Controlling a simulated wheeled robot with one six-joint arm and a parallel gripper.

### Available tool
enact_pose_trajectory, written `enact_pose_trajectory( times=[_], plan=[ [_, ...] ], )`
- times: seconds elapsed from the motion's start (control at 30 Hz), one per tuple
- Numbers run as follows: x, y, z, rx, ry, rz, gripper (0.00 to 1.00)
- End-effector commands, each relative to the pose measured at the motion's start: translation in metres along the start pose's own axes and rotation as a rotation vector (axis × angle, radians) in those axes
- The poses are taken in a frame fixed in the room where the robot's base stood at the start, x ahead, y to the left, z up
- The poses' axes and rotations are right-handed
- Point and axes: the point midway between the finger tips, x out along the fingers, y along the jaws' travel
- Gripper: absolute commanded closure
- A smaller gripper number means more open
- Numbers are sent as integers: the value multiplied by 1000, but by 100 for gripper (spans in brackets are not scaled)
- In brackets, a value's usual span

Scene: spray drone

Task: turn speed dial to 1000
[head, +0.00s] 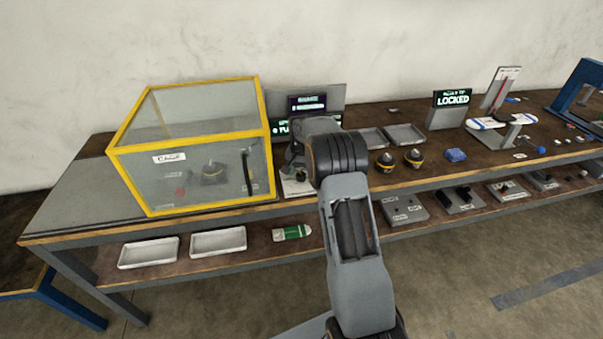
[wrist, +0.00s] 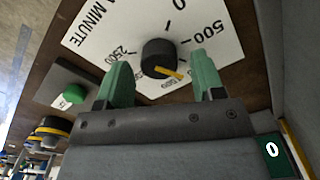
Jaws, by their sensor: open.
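The speed dial (wrist: 159,58) is a black round knob with a yellow pointer, on a white plate (wrist: 95,27) marked 0, 500 and 2500. The pointer aims to the lower right, toward a partly hidden mark that I cannot read surely. The 1000 mark is not clearly visible, and the right finger covers part of the scale. My gripper (wrist: 162,80) is open, with green fingers to the left and right of the dial.
A green button (wrist: 73,94) on a grey box is left of the plate. A clear yellow-framed enclosure (head: 190,133) stands left of my arm. Grey trays (head: 405,134), black-and-yellow knobs (head: 414,157) and a LOCKED display (head: 453,98) lie to the right.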

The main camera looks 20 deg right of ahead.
Motion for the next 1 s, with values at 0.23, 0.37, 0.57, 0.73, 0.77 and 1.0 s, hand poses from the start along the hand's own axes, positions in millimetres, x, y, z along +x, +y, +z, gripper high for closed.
enact_pose_trajectory(
  times=[0.23, 0.37, 0.57, 0.73, 0.77, 1.0],
  plan=[
    [-47, 0, -1, 0, 6, -3, 38],
    [-74, 0, -1, 0, 6, -3, 38],
    [-107, 0, 0, 0, 5, -2, 38],
    [-124, 0, 0, 0, 4, -2, 38],
    [-126, 0, 0, 0, 3, -2, 38],
    [-131, 0, 0, 0, 2, -1, 38]
  ],
)
